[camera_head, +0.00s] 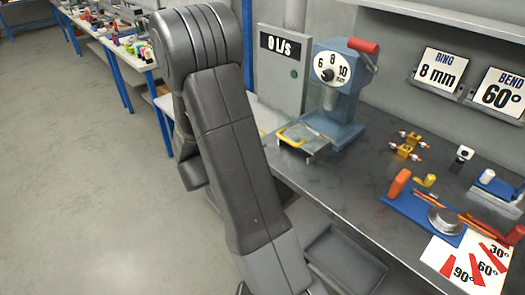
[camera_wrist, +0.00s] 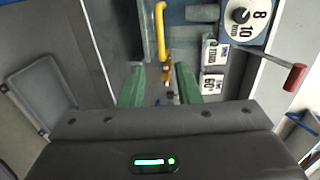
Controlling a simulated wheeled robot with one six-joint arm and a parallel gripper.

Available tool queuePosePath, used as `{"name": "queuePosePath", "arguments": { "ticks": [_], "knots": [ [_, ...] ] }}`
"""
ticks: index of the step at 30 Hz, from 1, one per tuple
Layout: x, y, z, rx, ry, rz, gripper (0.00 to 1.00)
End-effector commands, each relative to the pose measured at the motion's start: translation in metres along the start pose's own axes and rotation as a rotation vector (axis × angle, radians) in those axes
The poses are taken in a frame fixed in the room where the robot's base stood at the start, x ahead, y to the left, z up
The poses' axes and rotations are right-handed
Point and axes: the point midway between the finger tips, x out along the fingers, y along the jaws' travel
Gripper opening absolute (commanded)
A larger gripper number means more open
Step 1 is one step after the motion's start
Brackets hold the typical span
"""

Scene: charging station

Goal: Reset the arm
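My grey arm fills the middle of the head view and folds down in front of the bench. My gripper is hidden there. In the wrist view my gripper (camera_wrist: 158,82) shows as two green fingers set apart, with no object held between them. A yellow handle (camera_wrist: 162,32) and small yellowish parts show beyond the fingers. The blue press (camera_head: 342,95) has a dial and a red lever (camera_head: 363,46); its dial (camera_wrist: 241,14) and red lever (camera_wrist: 295,77) also show at the right of the wrist view.
The dark workbench (camera_head: 372,176) carries a yellow-framed plate (camera_head: 304,139), a brass fitting (camera_head: 408,147) and a blue bending tool (camera_head: 424,208). A grey tray (camera_head: 346,262) sits below the bench edge. Open floor (camera_head: 75,180) lies left of my arm.

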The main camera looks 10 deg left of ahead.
Motion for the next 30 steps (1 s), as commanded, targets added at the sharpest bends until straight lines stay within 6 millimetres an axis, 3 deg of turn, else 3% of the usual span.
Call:
{"name": "queuePosePath", "arguments": {
  "ticks": [9, 14, 30],
  "knots": [
    [0.001, 0.000, 0.000, 0.000, 0.001, 0.000, 0.30],
    [0.014, -0.001, 0.000, 0.001, 0.003, -0.001, 0.30],
    [0.112, -0.001, -0.001, 0.000, 0.005, 0.000, 0.30]
  ]
}}
